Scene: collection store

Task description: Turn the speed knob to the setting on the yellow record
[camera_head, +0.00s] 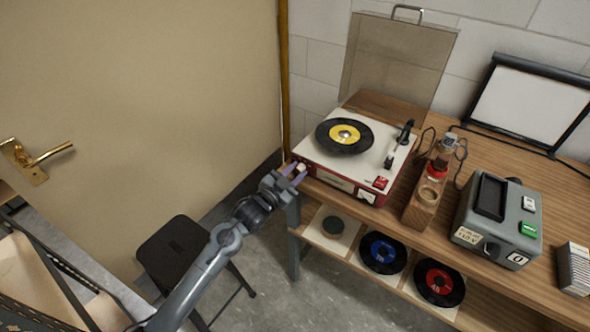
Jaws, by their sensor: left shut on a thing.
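The record player (382,152) has a white top and red sides and stands on the wooden table. A black record with a yellow label (345,134) lies on its platter; the writing on the label is too small to read. My left gripper (294,172) is at the front left corner of the player, shut on the small pale speed knob (300,167). The fingers hide part of the knob, and I cannot tell its setting. My right gripper is out of view.
The tonearm (400,144) and a red switch (380,182) are on the player's right side. A wooden block with a red-capped bottle (437,170) and a grey device (498,220) stand further right. Records with blue (382,253) and red (439,282) labels lie on the lower shelf. A black stool (175,248) stands below.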

